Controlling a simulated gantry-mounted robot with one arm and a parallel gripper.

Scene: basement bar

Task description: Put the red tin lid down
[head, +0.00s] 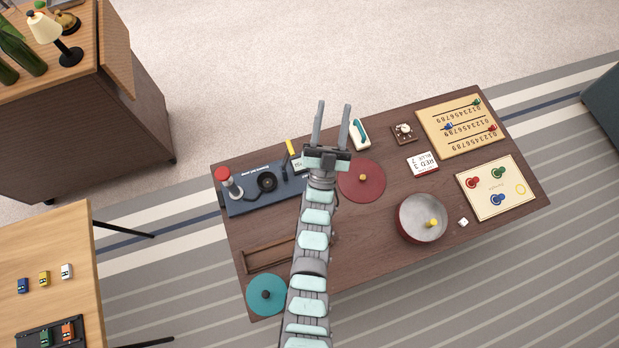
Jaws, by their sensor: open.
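The red tin lid (352,194), a dark red disc with a small yellow knob, appears to lie flat on the dark wooden table (350,245), near its middle. My gripper (333,106) is open with nothing between its fingers. It points away past the table's far edge in the head view, up and left of the lid and apart from it. My wrist is close beside the lid's left edge in the picture.
A blue device (240,202) with a red knob is left of my arm. A teal disc (258,305) lies at the front left. A telephone-like item (360,133), a small box (404,132), a red-and-white card (423,163), number board (440,120) and peg board (485,205) fill the right.

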